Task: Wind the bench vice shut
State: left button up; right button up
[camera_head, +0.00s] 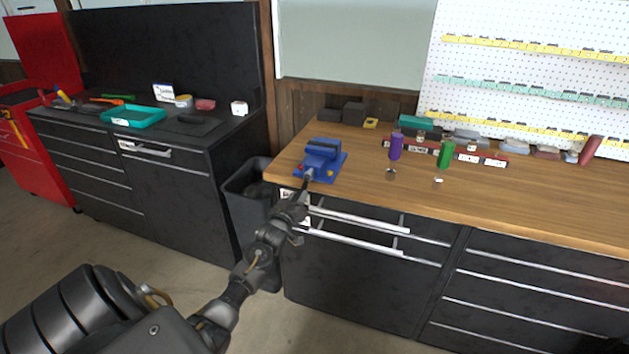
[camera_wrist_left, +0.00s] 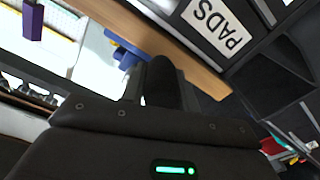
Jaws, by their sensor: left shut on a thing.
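The blue bench vice (camera_head: 322,154) sits at the left front corner of the wooden workbench (camera_head: 500,207). Its screw end and handle (camera_head: 309,174) point toward the front edge. My left gripper (camera_head: 305,190) reaches up from below and is shut on the vice handle; the grip itself is small and mostly hidden by the fingers. In the left wrist view, part of the blue vice (camera_wrist_left: 124,54) shows beyond a dark finger (camera_wrist_left: 164,84). I cannot tell how wide the vice jaws stand. My right gripper is not in view.
Below the bench edge are drawers with long metal handles (camera_head: 360,220), close to my left arm. A dark bin (camera_head: 248,190) stands left of the bench. Purple (camera_head: 396,147) and green (camera_head: 445,154) screwdriver-like handles stand to the right. The bench front right is clear.

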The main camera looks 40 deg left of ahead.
pick_arm(q)
jog(key=shift+w+d+r, duration=0.1)
jog(key=shift+r, duration=0.35)
jog(key=shift+a+r, duration=0.2)
jog(key=shift+s+a+r+p, duration=0.15)
jog(key=shift+s+a+p, duration=0.15)
jog(key=shift+a, duration=0.2)
jog(key=shift+s+a+r+p, duration=0.1)
jog(key=shift+s+a+p, duration=0.05)
jog(key=shift+a+p, duration=0.3)
